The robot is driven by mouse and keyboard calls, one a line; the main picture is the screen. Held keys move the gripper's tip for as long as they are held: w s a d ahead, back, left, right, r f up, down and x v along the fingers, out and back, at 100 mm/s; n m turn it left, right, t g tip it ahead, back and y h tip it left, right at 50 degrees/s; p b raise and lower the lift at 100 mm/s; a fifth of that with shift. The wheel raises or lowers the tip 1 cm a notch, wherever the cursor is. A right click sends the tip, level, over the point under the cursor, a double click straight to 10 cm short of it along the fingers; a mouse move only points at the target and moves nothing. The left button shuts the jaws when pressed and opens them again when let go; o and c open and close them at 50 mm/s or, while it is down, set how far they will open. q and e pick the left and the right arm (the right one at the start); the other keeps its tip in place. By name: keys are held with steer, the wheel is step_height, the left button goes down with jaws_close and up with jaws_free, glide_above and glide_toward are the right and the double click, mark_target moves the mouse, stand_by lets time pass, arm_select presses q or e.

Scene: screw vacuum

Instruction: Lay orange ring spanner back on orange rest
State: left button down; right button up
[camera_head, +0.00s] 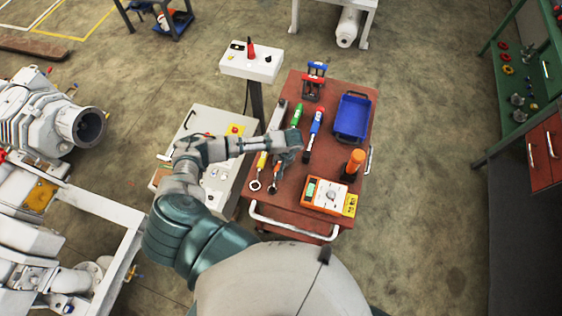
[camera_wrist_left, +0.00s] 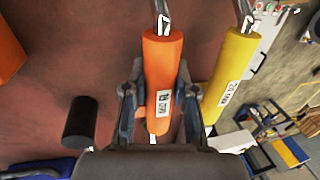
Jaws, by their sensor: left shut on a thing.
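The orange ring spanner has an orange handle with a white label (camera_wrist_left: 163,75) in the left wrist view. Its ring end (camera_head: 273,188) shows near the front left of the cart in the head view. My left gripper (camera_head: 288,143) is above the cart, its fingers on both sides of the orange handle (camera_wrist_left: 157,100), shut on it. I cannot tell whether the handle touches the surface below. The orange rest cannot be made out; the gripper covers that part of the cart. My right gripper is not in view.
A yellow-handled spanner (camera_head: 258,172) lies just left of the orange one. Green (camera_head: 297,113) and blue (camera_head: 316,123) handled tools lie behind. A blue bin (camera_head: 352,118), an orange-handled tool (camera_head: 354,162) and an orange-and-white meter (camera_head: 327,196) stand on the red-brown cart (camera_head: 332,165).

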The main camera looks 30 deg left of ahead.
arm_select(q)
steer(key=shift+f, duration=0.1)
steer(key=c, duration=1.3)
jaws_free()
steer(key=shift+d, duration=0.1)
steer(key=o, duration=0.4)
steer(key=shift+d, duration=0.1)
steer(key=shift+o, duration=0.8)
steer(key=shift+d, duration=0.15)
steer(key=o, duration=0.7)
steer(key=shift+a, duration=0.3)
steer(key=shift+d, duration=0.1)
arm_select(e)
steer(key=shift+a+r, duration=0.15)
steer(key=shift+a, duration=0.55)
